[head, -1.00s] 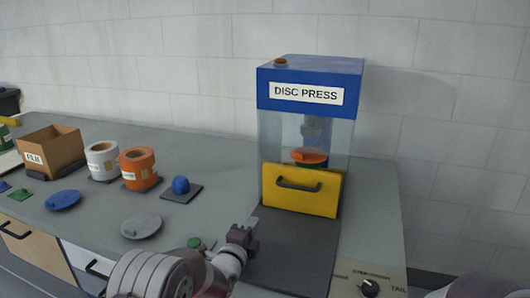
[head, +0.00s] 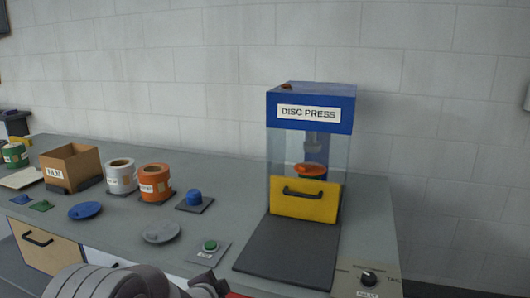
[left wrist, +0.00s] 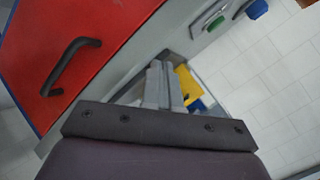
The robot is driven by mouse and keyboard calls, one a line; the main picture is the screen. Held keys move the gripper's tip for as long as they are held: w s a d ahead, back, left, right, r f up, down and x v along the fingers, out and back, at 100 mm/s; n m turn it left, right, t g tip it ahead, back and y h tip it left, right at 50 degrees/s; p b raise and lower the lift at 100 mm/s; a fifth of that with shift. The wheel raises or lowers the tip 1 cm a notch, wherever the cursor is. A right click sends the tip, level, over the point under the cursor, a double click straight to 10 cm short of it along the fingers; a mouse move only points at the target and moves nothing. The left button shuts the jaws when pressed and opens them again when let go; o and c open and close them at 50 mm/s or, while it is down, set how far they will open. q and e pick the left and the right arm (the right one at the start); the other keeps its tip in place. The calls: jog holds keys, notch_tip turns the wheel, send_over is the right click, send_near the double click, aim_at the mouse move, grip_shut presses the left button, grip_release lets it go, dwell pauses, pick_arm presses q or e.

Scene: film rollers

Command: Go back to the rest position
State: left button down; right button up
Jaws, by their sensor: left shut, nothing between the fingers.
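My left arm reaches in at the bottom of the head view, and only its wrist end shows there, low in front of the bench. In the left wrist view my left gripper (left wrist: 166,88) has its fingers together with nothing between them. It is in front of the bench, beside a red drawer front with a dark handle (left wrist: 70,65). My right gripper is in neither view.
The disc press (head: 310,113) stands on the bench with its yellow door (head: 304,200) lowered in front. A green button (head: 210,246), a grey disc (head: 161,232), rollers (head: 154,184) and a film box (head: 71,167) lie left of it.

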pick_arm(q)
jog(key=s+a+f+n+g+y, duration=0.1)
jog(key=s+a+n+g, duration=0.2)
jog(key=s, duration=0.6)
jog(key=s+a+f+n+g, duration=0.2)
jog(key=s+n+g, duration=0.3)
jog(key=s, duration=0.4)
jog(key=s+a+f+n+g+y, duration=0.15)
jog(key=s+n, duration=0.35)
jog(key=s, duration=0.5)
notch_tip(320, 180, up, 18)
jog(key=p, duration=1.7)
jog(key=shift+w+a+r+g+p, duration=0.15)
jog(key=shift+a+g+p, duration=0.05)
jog(key=shift+g+p, duration=0.15)
jog(key=shift+h, duration=0.25)
